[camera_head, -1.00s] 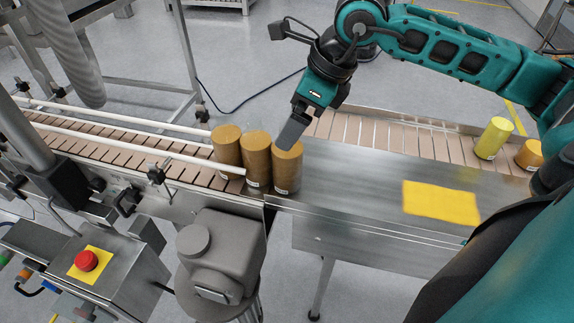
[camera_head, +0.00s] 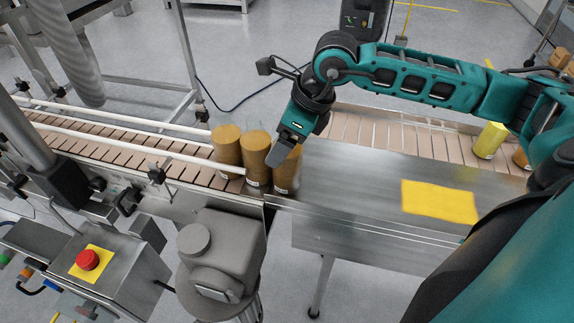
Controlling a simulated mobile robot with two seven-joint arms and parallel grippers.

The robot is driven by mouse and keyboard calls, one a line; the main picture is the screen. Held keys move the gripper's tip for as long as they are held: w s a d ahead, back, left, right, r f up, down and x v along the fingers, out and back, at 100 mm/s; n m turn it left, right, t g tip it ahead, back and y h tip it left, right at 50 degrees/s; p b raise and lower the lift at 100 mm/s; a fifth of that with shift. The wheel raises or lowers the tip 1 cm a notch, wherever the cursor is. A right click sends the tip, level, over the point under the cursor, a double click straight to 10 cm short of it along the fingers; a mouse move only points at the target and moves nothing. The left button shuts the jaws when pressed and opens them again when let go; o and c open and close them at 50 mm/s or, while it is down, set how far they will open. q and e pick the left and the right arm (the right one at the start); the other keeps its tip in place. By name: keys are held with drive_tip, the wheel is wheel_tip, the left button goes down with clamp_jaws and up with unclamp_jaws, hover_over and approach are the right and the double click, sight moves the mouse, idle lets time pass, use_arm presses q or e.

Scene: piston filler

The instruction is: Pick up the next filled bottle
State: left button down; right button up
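Three brown-gold cylindrical bottles stand upright in a tight row at the near end of the left conveyor: a left one (camera_head: 227,146), a middle one (camera_head: 256,152) and a right one (camera_head: 288,173). My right gripper (camera_head: 277,156) comes in from the upper right and points down at the right bottle. Its grey finger covers the top left of that bottle, beside the middle one. I see the gripper from the side, so the gap between its fingers and any contact are hidden. My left gripper is not in view.
White guide rails (camera_head: 127,146) run along the slatted conveyor (camera_head: 110,153). A steel plate (camera_head: 350,175) with a yellow patch (camera_head: 440,202) lies to the right. A yellow container (camera_head: 489,140) and an orange one (camera_head: 521,158) stand on the back-right belt. A red button (camera_head: 87,260) is at lower left.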

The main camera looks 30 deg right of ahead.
clamp_jaws()
idle(0.6)
drive_tip(key=shift+r, duration=0.1)
